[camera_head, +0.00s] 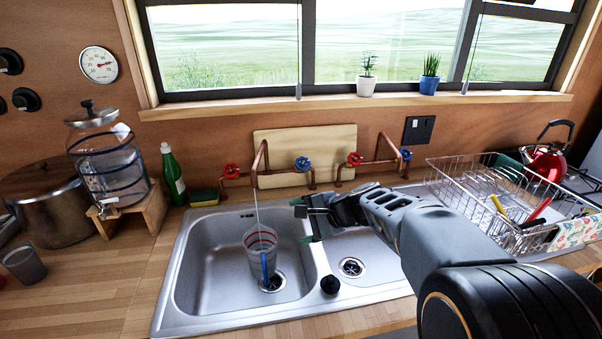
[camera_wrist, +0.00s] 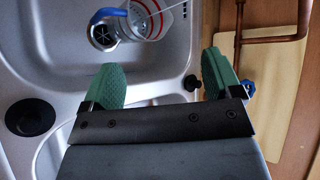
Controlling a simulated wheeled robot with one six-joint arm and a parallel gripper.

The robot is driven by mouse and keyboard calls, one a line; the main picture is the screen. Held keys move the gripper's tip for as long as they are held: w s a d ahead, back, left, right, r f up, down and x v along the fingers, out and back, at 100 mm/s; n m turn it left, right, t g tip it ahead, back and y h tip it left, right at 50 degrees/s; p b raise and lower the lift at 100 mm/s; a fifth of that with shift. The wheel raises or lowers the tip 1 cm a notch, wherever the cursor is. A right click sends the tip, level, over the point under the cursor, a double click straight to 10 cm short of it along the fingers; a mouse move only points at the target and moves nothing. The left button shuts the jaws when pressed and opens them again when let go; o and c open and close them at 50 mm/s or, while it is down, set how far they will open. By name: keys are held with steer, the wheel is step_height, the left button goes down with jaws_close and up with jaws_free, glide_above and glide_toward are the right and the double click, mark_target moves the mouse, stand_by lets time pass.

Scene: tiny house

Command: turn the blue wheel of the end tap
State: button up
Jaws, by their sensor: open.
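Two copper taps stand behind the sink, each with a red and a blue wheel. The right tap's blue wheel (camera_head: 406,154) is at the far right end of the pipework. The left tap's blue wheel (camera_head: 302,163) stands nearer the middle. A blue wheel (camera_wrist: 248,87) is partly visible in the wrist view, just right of the right finger, beside copper pipe (camera_wrist: 270,39); I cannot tell which tap it belongs to. My gripper (camera_head: 302,220) is open and empty over the sink divider, in front of the taps. Its green fingers (camera_wrist: 162,68) are wide apart.
A measuring jug (camera_head: 261,253) stands in the left basin (camera_head: 205,270), with a thin pale line from the left spout down to it. A black stopper (camera_head: 330,284) sits on the divider. A dish rack (camera_head: 470,195) stands right. A bottle (camera_head: 173,175) and sponge (camera_head: 204,197) stand left.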

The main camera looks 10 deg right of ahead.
steer(key=w+d+m+t+y+b, duration=0.1)
steer(key=w+d+m+t+b, duration=0.1)
steer(key=w+d+m+t, duration=0.35)
steer(key=m+t+h+b, duration=0.15)
steer(key=m+t, duration=0.25)
steer(key=m, duration=0.5)
glide_toward(305, 165)
steer(key=shift+h, duration=0.25)
steer(key=p+x, duration=0.2)
steer(key=x, duration=0.9)
steer(key=shift+a+r+p, duration=0.1)
steer(key=shift+a+p, duration=0.1)
steer(key=shift+p, duration=0.15)
